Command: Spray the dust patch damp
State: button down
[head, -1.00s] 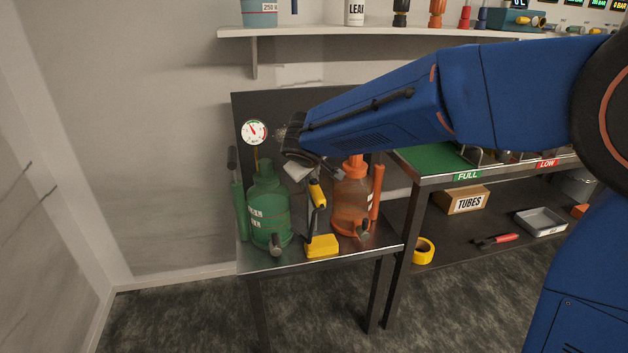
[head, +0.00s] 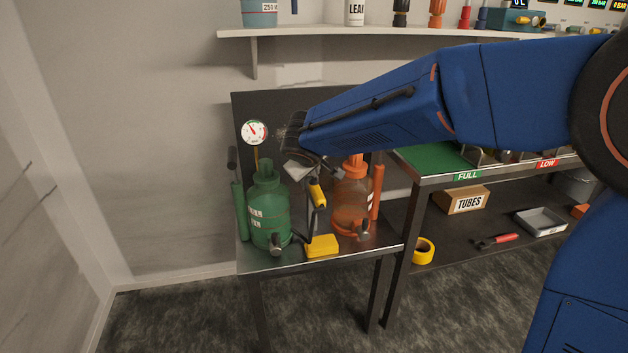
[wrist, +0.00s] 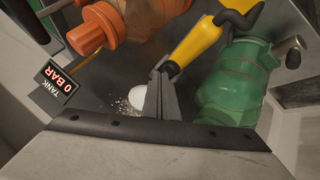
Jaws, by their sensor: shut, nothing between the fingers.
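The dust patch (head: 281,131) is a pale speckled area on the dark back panel, right of the round gauge; it also shows in the wrist view (wrist: 124,104), beside a white round shape. A green sprayer bottle (head: 268,212) and an orange one (head: 352,198) stand upright on the small table. A yellow-handled lance (head: 317,194) stands between them in a yellow block (head: 321,246). My gripper (head: 300,170) is above the bottles, close in front of the panel, shut and empty. In the wrist view its fingers (wrist: 160,92) are together, and the green bottle (wrist: 228,88) is right of them.
The gauge (head: 254,132) stands at the panel's left. A shelf (head: 370,33) with bottles runs above. A second bench (head: 440,160) is at the right, with a TUBES box (head: 461,200) and yellow tape (head: 424,250) below. In the wrist view, a tank display (wrist: 59,86) reads 0 BAR.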

jog(key=shift+r, duration=0.55)
jog(key=shift+r, duration=0.1)
notch_tip(320, 180, up, 6)
jog(key=shift+f, duration=0.1)
dwell(0.5)
jog(key=shift+d, duration=0.1)
dwell(0.4)
jog(key=s+d+f+m+g+h, duration=0.1)
jog(key=s+d+m, duration=0.1)
jog(key=s+d, duration=0.9)
jog(key=s+d+f+m+g, duration=0.1)
jog(key=s+d+m+g, duration=0.15)
jog(key=s+d, duration=0.75)
jog(key=s+d+f+m, duration=0.1)
jog(key=s+d+f, duration=0.2)
jog(key=s, duration=0.2)
jog(key=s+d+f+m+y, duration=0.1)
jog(key=s+d+f, duration=0.2)
jog(key=s, duration=0.3)
jog(key=s+d+f+m, duration=0.2)
jog(key=s+d+f, duration=0.1)
jog(key=s+d, duration=0.2)
jog(key=shift+s+d+g, duration=0.2)
jog(key=shift+s+g, duration=0.25)
jog(key=shift+s, duration=0.3)
